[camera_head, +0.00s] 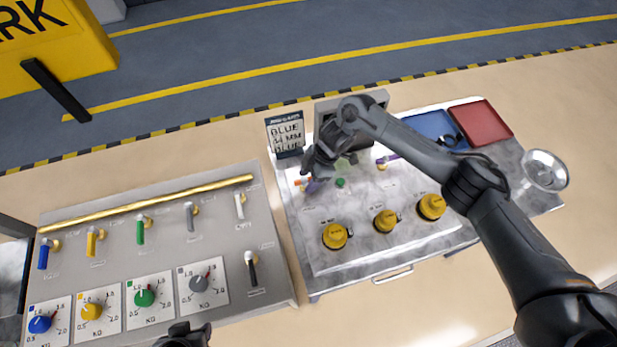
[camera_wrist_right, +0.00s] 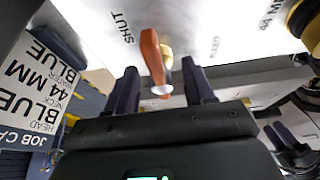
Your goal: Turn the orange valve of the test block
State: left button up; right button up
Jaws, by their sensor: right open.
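The orange valve handle (camera_head: 299,183) is at the left of the test block (camera_head: 300,222), mostly hidden by my right gripper (camera_head: 315,173). In the right wrist view the orange handle (camera_wrist_right: 152,55) stands between the two dark open fingers, with a visible gap on each side. It points toward the palm, and the word SHUT is printed to its left. A dark part of my left gripper (camera_head: 184,336) shows at the bottom edge of the head view, and its fingers cannot be made out.
A job card (camera_head: 286,133) stands behind the valve. Yellow caps (camera_head: 335,236) line the block's front. A blue tray (camera_head: 432,125), a red tray (camera_head: 484,124) and a metal bowl (camera_head: 545,170) are to the right. A grey panel (camera_head: 190,258) with levers and dials lies left.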

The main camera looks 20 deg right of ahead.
jog(key=shift+f, duration=0.15)
grip_shut()
jog(key=shift+r+p, duration=0.2)
jog(key=shift+p, duration=0.4)
jog(key=m+t+p, duration=0.1)
jog(key=m+p, duration=0.2)
jog(key=p, duration=0.1)
jog(key=m+t+h+p, duration=0.1)
jog(key=m+p, duration=0.2)
jog(key=p, duration=0.2)
jog(key=s+m+t+h+p, duration=0.1)
jog(key=m+p, duration=0.3)
jog(key=p, duration=0.1)
jog(key=shift+s+a+r, duration=0.1)
jog(key=shift+a, duration=0.3)
jog(key=m+p, duration=0.1)
jog(key=m+h+p, duration=0.1)
jog(key=m+p, duration=0.1)
jog(key=shift+s+a+m+t, duration=0.1)
jog(key=shift+a+m+t, duration=0.15)
jog(key=shift+m+t, duration=0.15)
jog(key=m, duration=0.1)
jog(key=m+h+p, duration=0.1)
jog(key=shift+a+f+m, duration=0.1)
jog(key=shift+f+m, duration=0.1)
jog(key=shift+m, duration=0.1)
jog(key=shift+m+h, duration=0.4)
jog(key=shift+m, duration=0.1)
jog(key=shift+f, duration=0.1)
